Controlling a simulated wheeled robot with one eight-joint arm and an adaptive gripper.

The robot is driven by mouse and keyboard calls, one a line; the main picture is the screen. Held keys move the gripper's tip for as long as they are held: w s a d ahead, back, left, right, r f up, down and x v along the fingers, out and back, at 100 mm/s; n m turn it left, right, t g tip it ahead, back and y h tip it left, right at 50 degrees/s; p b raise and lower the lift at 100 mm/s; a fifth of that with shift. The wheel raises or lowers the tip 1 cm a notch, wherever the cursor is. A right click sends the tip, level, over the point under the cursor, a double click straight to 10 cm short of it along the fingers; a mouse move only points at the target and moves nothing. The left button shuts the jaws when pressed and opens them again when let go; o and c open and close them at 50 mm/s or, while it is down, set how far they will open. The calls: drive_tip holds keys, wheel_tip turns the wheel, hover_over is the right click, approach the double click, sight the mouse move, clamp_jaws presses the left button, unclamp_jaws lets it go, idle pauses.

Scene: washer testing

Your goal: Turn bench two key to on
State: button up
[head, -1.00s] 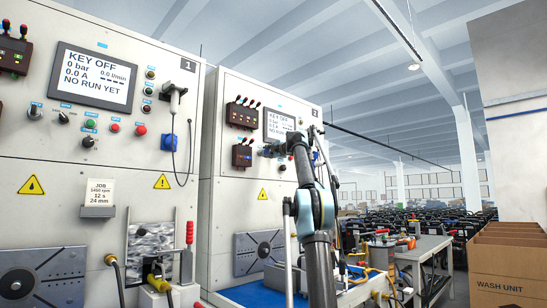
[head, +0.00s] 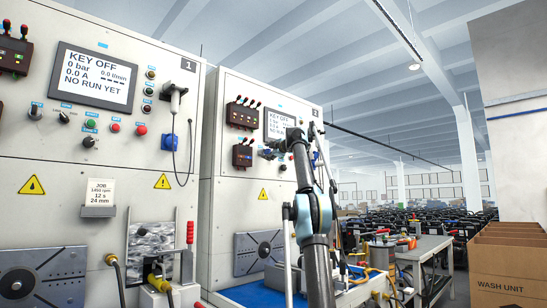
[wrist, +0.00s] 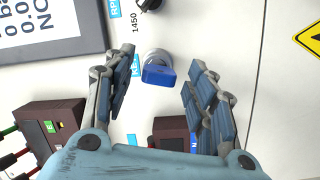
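Bench two (head: 219,200) is the pale cabinet marked 2, behind my arm in the head view. Its screen (head: 281,124) reads KEY OFF, partly covered by my arm. In the wrist view, a blue key (wrist: 158,75) sits in a round silver collar (wrist: 157,56) on the panel. My gripper (wrist: 160,78) is open, with one finger on each side of the key and a visible gap to both.
A dark red box with levers (wrist: 50,127) lies close to one finger in the wrist view, and a second box (wrist: 170,130) is partly behind the gripper. A black knob (wrist: 149,5) is beyond the key. Bench one (head: 60,165) stands at left, its screen also reading KEY OFF.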

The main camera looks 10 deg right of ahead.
drive_tip(key=shift+s, duration=0.1)
drive_tip(key=v, duration=1.1)
drive_tip(key=shift+s, duration=0.35)
drive_tip(key=shift+d+f, duration=0.1)
drive_tip(key=shift+d, duration=0.05)
